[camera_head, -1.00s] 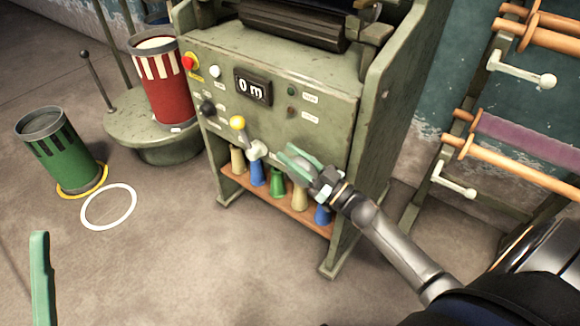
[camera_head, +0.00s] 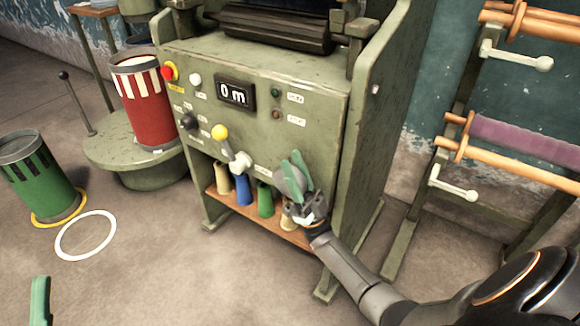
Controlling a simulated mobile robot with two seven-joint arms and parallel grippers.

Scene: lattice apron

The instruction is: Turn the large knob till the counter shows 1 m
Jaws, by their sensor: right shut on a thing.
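The counter (camera_head: 235,93) on the green machine's front panel reads 0 m. The large knob (camera_head: 288,183) is a grey round knob low on the right of that panel, partly hidden by my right gripper. My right gripper (camera_head: 296,172) has green fingers and is shut on the large knob, its arm coming in from the lower right. Of my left gripper (camera_head: 40,300) only a green finger shows at the lower left edge, away from the machine, so its opening cannot be told.
The panel also carries a yellow-tipped lever (camera_head: 220,133), a red button (camera_head: 169,72) and a dark knob (camera_head: 189,121). Several coloured spools stand on a shelf (camera_head: 280,230) below. A red drum (camera_head: 150,110) and a green drum (camera_head: 42,180) stand left; a rack (camera_head: 400,235) stands right.

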